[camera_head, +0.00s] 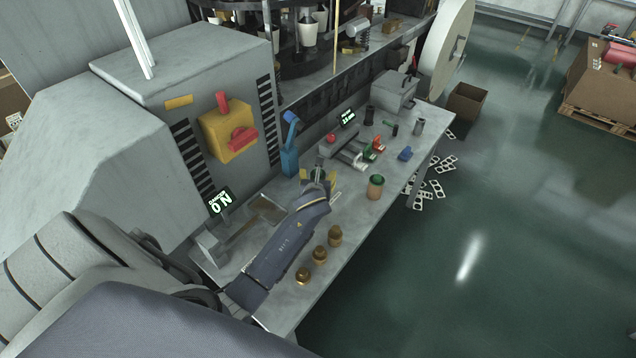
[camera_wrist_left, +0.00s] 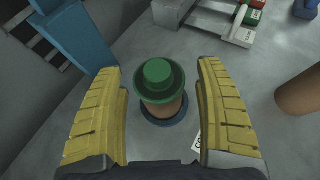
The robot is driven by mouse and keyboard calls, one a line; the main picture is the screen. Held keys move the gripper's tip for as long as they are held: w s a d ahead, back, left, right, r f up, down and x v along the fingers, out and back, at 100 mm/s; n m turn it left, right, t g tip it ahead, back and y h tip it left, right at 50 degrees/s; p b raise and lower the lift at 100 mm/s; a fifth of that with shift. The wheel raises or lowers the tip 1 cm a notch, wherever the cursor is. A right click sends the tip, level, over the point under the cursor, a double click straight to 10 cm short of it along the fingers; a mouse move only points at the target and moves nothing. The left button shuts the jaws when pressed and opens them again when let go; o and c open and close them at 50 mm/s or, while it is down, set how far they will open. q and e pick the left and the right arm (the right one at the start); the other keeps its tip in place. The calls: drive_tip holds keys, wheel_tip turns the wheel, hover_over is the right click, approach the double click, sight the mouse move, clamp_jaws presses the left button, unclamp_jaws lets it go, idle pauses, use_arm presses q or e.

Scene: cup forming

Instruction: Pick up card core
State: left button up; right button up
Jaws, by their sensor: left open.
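A short brown cylinder (camera_wrist_left: 165,108), which looks like the card core, stands between my left fingers in the left wrist view. A green flanged cap with a knob (camera_wrist_left: 158,74) covers its top, and a blue ring (camera_wrist_left: 178,118) shows at its foot. My left gripper (camera_head: 318,177) is open, with yellow ribbed fingers on either side and visible gaps to the cylinder. In the head view the gripper hides this cylinder. My right gripper is not in view.
A blue upright tool (camera_head: 290,148) stands left of the gripper. Several brass pieces (camera_head: 320,254) line the bench's front. A device with red and green parts (camera_head: 345,148) and a blue block (camera_head: 405,153) are behind. The grey machine (camera_head: 205,100) bounds the left.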

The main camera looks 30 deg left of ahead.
use_arm(q)
drive_tip(key=shift+c, duration=0.3)
drive_tip(key=c, duration=1.2)
